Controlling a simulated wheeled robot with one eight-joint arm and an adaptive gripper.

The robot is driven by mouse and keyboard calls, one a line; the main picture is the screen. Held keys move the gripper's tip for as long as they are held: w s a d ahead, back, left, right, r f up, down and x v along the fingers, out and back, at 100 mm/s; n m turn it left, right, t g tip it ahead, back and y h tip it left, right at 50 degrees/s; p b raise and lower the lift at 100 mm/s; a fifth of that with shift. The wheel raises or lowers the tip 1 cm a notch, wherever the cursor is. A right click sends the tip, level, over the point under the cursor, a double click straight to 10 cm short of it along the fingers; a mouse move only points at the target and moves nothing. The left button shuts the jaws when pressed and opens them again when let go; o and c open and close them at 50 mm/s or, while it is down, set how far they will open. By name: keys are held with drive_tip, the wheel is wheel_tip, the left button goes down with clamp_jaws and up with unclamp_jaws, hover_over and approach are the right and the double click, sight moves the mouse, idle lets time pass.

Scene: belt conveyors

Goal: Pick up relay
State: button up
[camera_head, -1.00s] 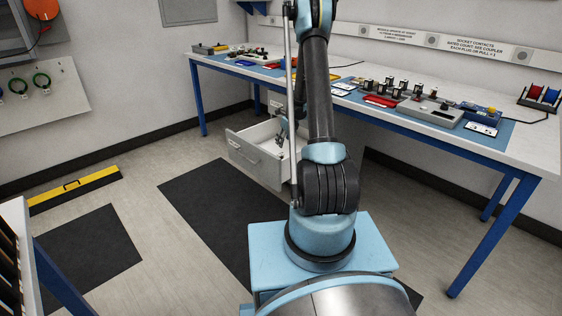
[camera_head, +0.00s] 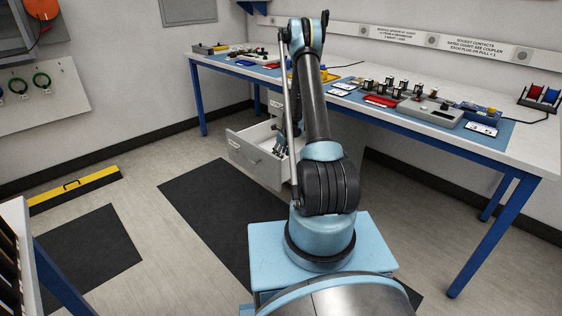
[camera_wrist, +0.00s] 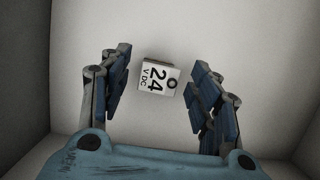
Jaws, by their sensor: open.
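My gripper (camera_wrist: 159,85) is open, with one blue-padded finger on each side of the relay and a gap on both sides. I cannot tell how high the fingertips are above the drawer floor. In the head view my gripper (camera_head: 281,146) reaches down into the drawer, partly behind my arm, and the relay is hidden there.
The drawer walls (camera_wrist: 39,60) rise around my gripper. A workbench (camera_head: 400,125) with a blue mat, a grey block with several relay-like parts and other gear stands above and right of the drawer. A yellow-black barrier (camera_head: 75,188) lies on the floor at left.

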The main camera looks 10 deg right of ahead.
drive_tip(key=shift+w+a+f, duration=0.1)
drive_tip(key=shift+w+f, duration=0.05)
drive_tip(key=shift+f, duration=0.4)
drive_tip(key=c, duration=1.1)
drive_tip(key=shift+r, duration=0.1)
drive_tip(key=shift+c, duration=0.2)
wheel_tip(320, 180, up, 10)
drive_tip(key=shift+f, duration=0.1)
